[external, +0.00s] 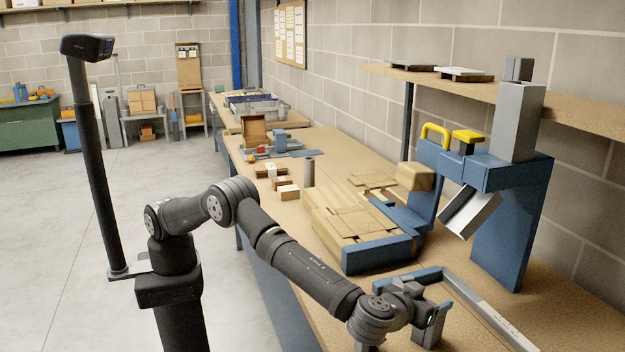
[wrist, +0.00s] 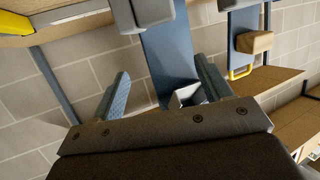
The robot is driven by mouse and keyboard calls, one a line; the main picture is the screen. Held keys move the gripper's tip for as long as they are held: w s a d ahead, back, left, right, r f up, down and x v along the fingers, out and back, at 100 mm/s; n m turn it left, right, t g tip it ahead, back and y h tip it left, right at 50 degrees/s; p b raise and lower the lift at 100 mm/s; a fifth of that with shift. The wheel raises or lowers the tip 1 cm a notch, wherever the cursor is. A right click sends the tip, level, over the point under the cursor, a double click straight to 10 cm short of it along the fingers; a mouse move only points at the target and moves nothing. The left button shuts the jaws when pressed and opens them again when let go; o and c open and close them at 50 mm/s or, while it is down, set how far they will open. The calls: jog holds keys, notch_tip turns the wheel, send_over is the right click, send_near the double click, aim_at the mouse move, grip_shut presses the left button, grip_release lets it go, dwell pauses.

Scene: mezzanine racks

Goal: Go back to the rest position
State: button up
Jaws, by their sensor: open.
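My gripper (external: 428,316) is at the lower right of the external view, low over the near end of the bench, beside a blue frame. In the wrist view my gripper (wrist: 163,82) shows two blue-grey fingers spread wide apart. Nothing is held between them. A blue press stand with a grey column (external: 515,125) shows behind the fingers in the wrist view, upside down. My arm stretches from its upright base out over the bench. The fingertips are hard to make out in the external view.
The blue press stand with its tilted grey chute (external: 469,212) rises right of my gripper. A cardboard stack on a blue tray (external: 378,254) lies behind it. A blue frame with a metal rail (external: 480,308) lies close by. A shelf (external: 560,110) overhangs. The floor at left is clear.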

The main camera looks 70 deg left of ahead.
notch_tip(320, 180, down, 6)
jog(key=shift+w+a+f, duration=0.1)
jog(key=shift+f, duration=0.1)
jog(key=x, duration=0.4)
jog(key=shift+w+a+f, duration=0.15)
jog(key=shift+w+f, duration=0.1)
jog(key=w+a+r+m+h, duration=0.1)
jog(key=a+r+h, duration=0.15)
jog(key=r, duration=0.65)
jog(key=w+a+r+m+t+h, duration=0.15)
jog(key=a+r, duration=0.25)
jog(key=r, duration=0.4)
jog(key=a+r+m+g+h, duration=0.15)
jog(key=a+r, duration=0.25)
jog(key=r, duration=0.5)
jog(key=a+f, duration=0.2)
jog(key=a, duration=1.2)
jog(key=s+a+f+m+t+h, duration=0.1)
jog(key=a+f, duration=0.1)
jog(key=a, duration=1.3)
jog(key=shift+a+m, duration=0.25)
jog(key=shift+m, duration=0.05)
jog(key=shift+s+f+h, duration=0.1)
jog(key=shift+s+h, duration=0.05)
jog(key=shift+h, duration=0.1)
